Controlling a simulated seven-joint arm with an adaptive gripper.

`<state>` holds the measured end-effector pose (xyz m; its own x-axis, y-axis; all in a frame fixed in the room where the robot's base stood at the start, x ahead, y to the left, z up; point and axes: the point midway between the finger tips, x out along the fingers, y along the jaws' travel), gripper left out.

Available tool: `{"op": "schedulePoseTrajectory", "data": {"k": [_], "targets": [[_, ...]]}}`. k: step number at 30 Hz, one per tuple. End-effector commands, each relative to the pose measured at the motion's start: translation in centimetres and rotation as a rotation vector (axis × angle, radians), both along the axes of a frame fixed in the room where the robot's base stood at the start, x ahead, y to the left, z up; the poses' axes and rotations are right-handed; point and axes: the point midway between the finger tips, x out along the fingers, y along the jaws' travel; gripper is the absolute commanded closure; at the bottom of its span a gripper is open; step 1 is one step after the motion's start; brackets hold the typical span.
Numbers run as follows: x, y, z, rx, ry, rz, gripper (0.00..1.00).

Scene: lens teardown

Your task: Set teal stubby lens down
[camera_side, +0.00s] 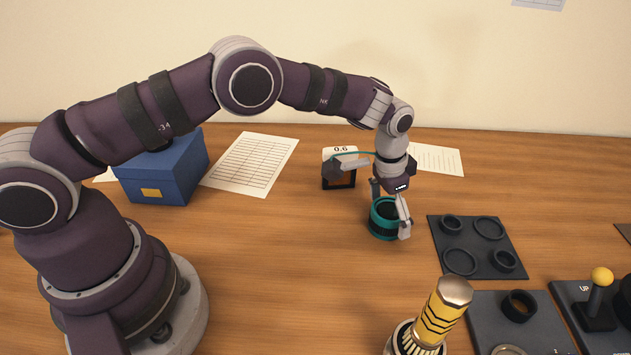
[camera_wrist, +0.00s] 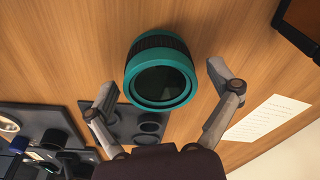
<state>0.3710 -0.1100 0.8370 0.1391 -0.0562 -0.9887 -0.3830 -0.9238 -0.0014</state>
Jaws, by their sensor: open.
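The teal stubby lens (camera_side: 383,219) stands on the wooden table, short and wide, with teal rings and a dark ribbed band. In the wrist view the lens (camera_wrist: 160,70) shows its dark glass face and teal rim. My gripper (camera_side: 390,210) is low at the lens in the side view, with a finger on its right side. In the wrist view my gripper (camera_wrist: 163,95) has its two fingers spread wide, with the lens between and beyond them. Gaps show between the fingers and the lens there. Whether a finger touches the lens I cannot tell.
A dark mat with several rings (camera_side: 477,247) lies right of the lens. A small display reading 0.6 (camera_side: 340,153) stands behind it. A yellow-and-black cylinder (camera_side: 440,315) stands in front. A blue box (camera_side: 163,170) is at the left. The table left of the lens is clear.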

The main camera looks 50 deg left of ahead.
Motion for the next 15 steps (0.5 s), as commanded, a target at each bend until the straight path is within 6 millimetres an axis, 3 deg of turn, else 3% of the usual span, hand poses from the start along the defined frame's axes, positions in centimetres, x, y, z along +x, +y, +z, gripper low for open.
{"op": "schedulePoseTrajectory", "data": {"k": [4, 12, 15], "targets": [[-0.2, 0.1, 2.3, -0.001, -0.003, 0.000, 0.11], [-1.2, 0.5, 9.3, -0.001, -0.005, 0.000, 0.11], [-1.5, 0.6, 10.9, -0.001, -0.004, 0.000, 0.11]]}}
